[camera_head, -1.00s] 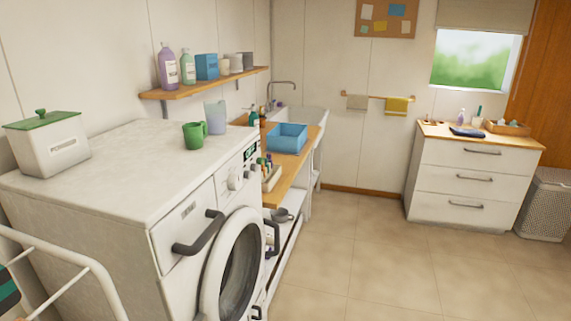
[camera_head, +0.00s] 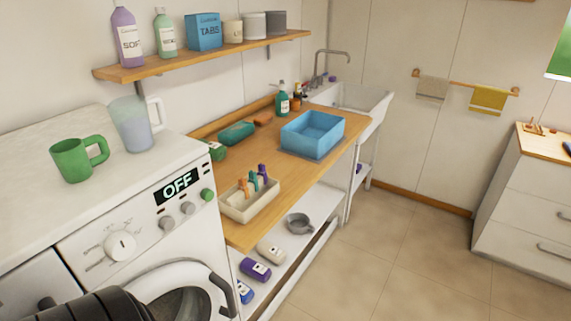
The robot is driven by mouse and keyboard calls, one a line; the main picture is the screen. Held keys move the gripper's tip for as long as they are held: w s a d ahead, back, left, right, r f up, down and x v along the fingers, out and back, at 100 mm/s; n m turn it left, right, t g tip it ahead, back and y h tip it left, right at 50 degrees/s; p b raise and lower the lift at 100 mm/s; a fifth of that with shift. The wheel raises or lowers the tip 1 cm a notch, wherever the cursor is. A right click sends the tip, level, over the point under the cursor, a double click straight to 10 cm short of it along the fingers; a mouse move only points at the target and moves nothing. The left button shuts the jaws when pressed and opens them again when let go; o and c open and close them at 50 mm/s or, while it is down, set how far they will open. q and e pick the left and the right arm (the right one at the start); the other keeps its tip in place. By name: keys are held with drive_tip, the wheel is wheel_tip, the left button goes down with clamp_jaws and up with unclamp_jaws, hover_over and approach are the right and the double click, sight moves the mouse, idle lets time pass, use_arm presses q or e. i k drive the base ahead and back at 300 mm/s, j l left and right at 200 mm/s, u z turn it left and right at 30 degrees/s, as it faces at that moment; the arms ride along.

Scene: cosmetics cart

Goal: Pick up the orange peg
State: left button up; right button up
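A small orange peg (camera_head: 243,189) stands in a cream tray (camera_head: 236,212) on the wooden counter, just right of the washing machine. A teal peg (camera_head: 253,181) and a purple peg (camera_head: 262,173) stand beside it in the same tray. The lower parts of the pegs are hidden by the tray's wall. A dark, rounded, ribbed part, probably of my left arm, shows at the bottom left edge. No gripper fingers show in this view.
The washing machine (camera_head: 125,245) stands at the left, with a green mug (camera_head: 72,160) and a translucent jug (camera_head: 130,125) on top. A blue basin (camera_head: 313,131) sits farther back on the counter (camera_head: 215,182). A shelf (camera_head: 200,56) hangs above. Floor at the right is clear.

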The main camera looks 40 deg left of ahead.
sight(243, 186)
drive_tip(key=i+l+u, duration=0.1)
drive_tip(key=i+u, duration=0.3)
drive_tip(key=i+l+u, duration=0.3)
drive_tip(key=i+u, duration=0.15)
drive_tip(key=i, duration=0.15)
drive_tip(key=i+l+u, duration=0.4)
drive_tip(key=i+l, duration=0.05)
